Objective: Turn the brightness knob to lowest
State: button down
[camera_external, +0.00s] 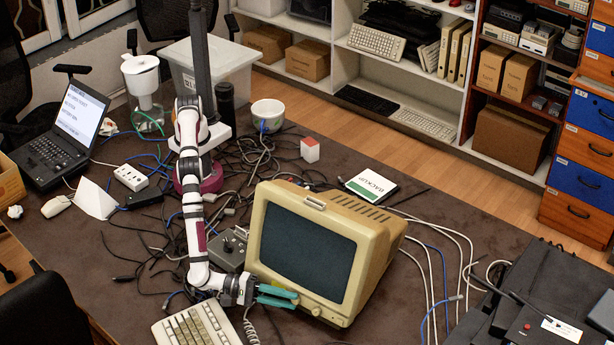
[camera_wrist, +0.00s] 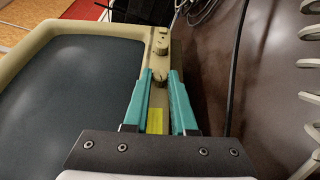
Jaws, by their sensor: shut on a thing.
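The old beige monitor (camera_external: 268,203) has a dark screen, and knobs sit along its lower front bezel. In the wrist view the monitor's bezel (camera_wrist: 60,28) frames the screen at left. One small beige knob (camera_wrist: 159,82) sits between my fingertips. A second knob (camera_wrist: 161,46) stands farther along the same bezel strip. My gripper (camera_wrist: 160,76) has teal fingers and is shut on the nearer knob. In the external view my gripper (camera_external: 296,298) is at the monitor's lower front edge. I cannot read which knob is for brightness, nor the knob's turn angle.
A yellow label (camera_wrist: 155,121) is on the bezel between my fingers. A beige keyboard (camera_external: 197,326) lies left of my gripper, with a coiled cord (camera_external: 250,326) beside it. A grey box (camera_external: 231,248) with a joystick-like top stands behind. Cables cover much of the table.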

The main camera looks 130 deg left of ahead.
jog(key=shift+f+n+t+y, duration=0.2)
jog(key=shift+n+t+y, duration=0.1)
jog(key=shift+y, duration=0.2)
jog(key=shift+a, duration=0.1)
jog(key=c, duration=0.7)
grip_release()
jog(key=s+d, duration=0.1)
jog(key=s+r, duration=0.1)
jog(key=shift+s+d, duration=0.35)
jog(key=shift+s, duration=0.05)
notch_tip(320, 180, up, 6)
jog(key=shift+a+r, duration=0.1)
